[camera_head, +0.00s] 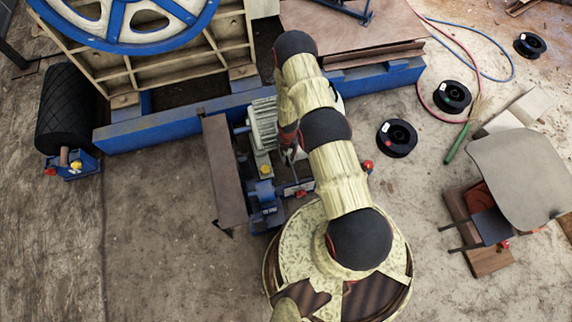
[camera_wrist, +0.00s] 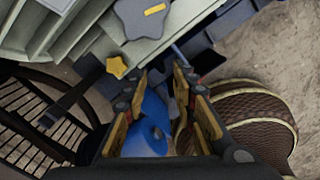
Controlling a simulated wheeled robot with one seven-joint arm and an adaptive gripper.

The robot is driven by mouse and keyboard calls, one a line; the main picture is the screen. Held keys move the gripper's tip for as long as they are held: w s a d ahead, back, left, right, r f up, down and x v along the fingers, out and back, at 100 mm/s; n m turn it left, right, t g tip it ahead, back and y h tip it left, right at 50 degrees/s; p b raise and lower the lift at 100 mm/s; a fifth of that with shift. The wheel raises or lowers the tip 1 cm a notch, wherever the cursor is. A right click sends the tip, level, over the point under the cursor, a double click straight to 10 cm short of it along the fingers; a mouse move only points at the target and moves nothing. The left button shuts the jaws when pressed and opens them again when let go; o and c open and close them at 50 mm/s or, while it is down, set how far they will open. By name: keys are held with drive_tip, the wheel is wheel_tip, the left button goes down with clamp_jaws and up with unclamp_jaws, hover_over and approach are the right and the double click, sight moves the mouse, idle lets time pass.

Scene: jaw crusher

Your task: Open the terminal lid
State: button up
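The pale green ribbed motor (camera_head: 262,125) stands on the blue frame, left of my arm. In the wrist view its casing (camera_wrist: 85,45) fills the upper left. A grey star-shaped part with a yellow mark (camera_wrist: 140,18) sits at the top, and a yellow star-shaped knob (camera_wrist: 117,67) is below it. I cannot tell for certain which part is the terminal lid. My gripper (camera_wrist: 160,85) is open, its two fingers apart with nothing held between them. The knob lies just beyond and left of the left fingertip. In the head view my gripper is mostly hidden by my arm.
A blue rounded part (camera_wrist: 150,130) shows between the fingers. A brown guard plate (camera_head: 225,172) stands left of the motor. The blue beam (camera_head: 175,128) runs behind it. Black spools (camera_head: 397,137) and a chair (camera_head: 520,170) are at the right.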

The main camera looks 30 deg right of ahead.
sight(288, 161)
drive_tip(key=shift+s+a+f+n, duration=0.15)
drive_tip(key=shift+s+f, duration=0.1)
drive_tip(key=shift+f, duration=0.25)
drive_tip(key=shift+s+a+f+n, duration=0.15)
drive_tip(key=shift+s+f, duration=0.1)
drive_tip(key=shift+f, duration=0.2)
drive_tip(key=shift+d+f, duration=0.1)
drive_tip(key=shift+f, duration=0.25)
wheel_tip(288, 161, down, 7)
drive_tip(key=b, duration=0.4)
clamp_jaws()
drive_tip(key=shift+w+d+r, duration=0.1)
drive_tip(key=shift+w, duration=0.05)
